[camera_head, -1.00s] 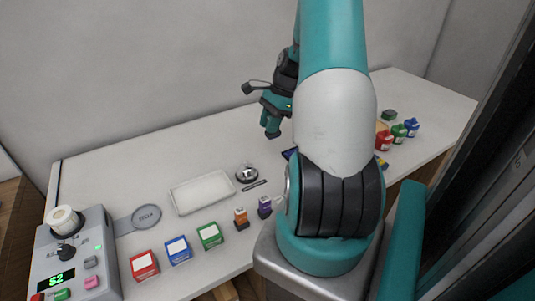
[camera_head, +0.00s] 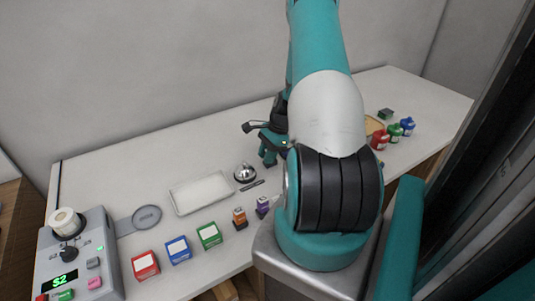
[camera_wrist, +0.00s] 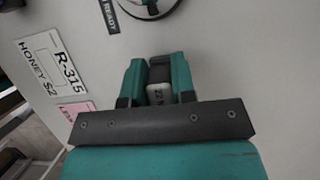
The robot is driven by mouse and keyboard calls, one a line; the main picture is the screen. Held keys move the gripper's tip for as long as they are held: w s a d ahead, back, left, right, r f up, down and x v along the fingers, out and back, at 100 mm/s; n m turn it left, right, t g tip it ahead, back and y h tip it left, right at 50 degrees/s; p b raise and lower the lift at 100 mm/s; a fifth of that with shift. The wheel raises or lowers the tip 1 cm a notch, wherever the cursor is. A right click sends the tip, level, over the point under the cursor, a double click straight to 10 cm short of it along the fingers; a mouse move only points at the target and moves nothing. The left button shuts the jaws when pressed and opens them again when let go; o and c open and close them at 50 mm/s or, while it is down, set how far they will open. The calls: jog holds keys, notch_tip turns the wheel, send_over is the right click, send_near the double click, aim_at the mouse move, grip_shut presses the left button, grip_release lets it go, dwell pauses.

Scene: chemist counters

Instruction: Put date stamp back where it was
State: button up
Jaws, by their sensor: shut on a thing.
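My gripper (camera_head: 269,160) is low over the middle of the counter, just right of the bell. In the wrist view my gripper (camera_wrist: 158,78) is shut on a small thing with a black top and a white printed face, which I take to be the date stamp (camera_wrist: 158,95). Its lower part is hidden by the gripper. In the head view I cannot make out the held stamp. I cannot tell whether it touches the counter.
The bell (camera_head: 245,173) and a dark READY strip (camera_head: 252,186) are close by. Orange (camera_head: 240,217) and purple (camera_head: 262,205) stamp-like blocks stand in front. A white tray (camera_head: 202,193) lies left. A white R-315 label (camera_wrist: 58,66) and a pink label (camera_wrist: 77,115) lie below my gripper.

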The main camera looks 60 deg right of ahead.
jog(key=shift+f, duration=0.15)
jog(key=o, duration=0.8)
